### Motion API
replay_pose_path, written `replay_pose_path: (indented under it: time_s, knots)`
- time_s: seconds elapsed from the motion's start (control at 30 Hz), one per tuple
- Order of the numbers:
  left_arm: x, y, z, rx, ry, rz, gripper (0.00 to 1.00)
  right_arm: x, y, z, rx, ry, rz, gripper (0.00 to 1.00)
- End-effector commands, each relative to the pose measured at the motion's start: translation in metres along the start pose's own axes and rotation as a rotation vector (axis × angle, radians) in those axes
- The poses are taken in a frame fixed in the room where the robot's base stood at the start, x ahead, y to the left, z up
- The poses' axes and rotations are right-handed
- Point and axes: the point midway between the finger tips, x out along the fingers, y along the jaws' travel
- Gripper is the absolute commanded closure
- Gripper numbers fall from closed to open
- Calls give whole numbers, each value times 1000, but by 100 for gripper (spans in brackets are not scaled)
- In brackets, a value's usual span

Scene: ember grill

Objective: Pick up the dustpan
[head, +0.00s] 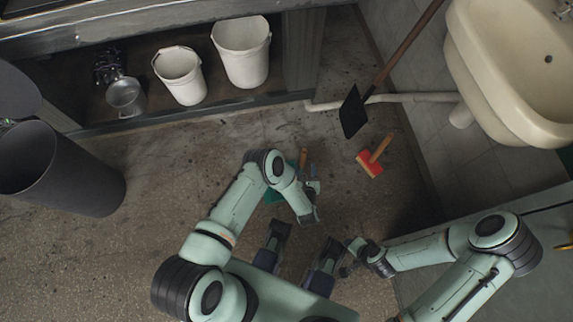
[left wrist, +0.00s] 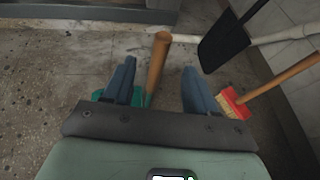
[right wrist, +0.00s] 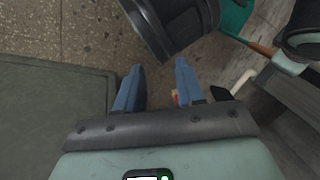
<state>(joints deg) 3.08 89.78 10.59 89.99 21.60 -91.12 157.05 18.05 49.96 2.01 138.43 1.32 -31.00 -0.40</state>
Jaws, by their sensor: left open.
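The dustpan has a wooden handle (head: 303,157) and a green pan (head: 271,198); it is on the floor, partly covered by my left arm. In the left wrist view the handle (left wrist: 158,58) stands up between the spread fingers of my left gripper (left wrist: 155,85), with green pan showing around the left finger. The left gripper (head: 313,180) is open, and I cannot tell whether it touches the handle. In the right wrist view the green pan (right wrist: 232,14) and handle (right wrist: 263,48) show at the top. My right gripper (right wrist: 160,82) is open and empty, low over the floor.
A red brush with a wooden handle (head: 370,162) lies to the right. A black shovel (head: 353,112) leans by the wall near a pipe and sink (head: 490,70). White buckets (head: 180,75) stand on a shelf. A dark bin (head: 70,175) is at left.

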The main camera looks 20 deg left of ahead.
Motion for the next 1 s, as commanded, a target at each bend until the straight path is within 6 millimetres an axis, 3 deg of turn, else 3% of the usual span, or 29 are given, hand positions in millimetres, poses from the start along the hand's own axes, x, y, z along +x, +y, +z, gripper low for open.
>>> replay_pose_path:
  time_s: [0.03,0.2,0.57,0.8,1.0]
  knots:
    - [13,0,-2,1,-4,2,43,7,3,-6,2,16,2,62]
    - [44,0,-3,3,-1,1,43,19,7,-24,6,68,5,62]
    - [78,-1,-5,5,-2,-1,43,34,13,-47,10,133,10,62]
    - [106,-1,-6,4,1,0,43,52,34,-22,33,50,46,62]
    - [110,-1,-4,4,1,-1,43,53,36,-18,37,36,50,62]
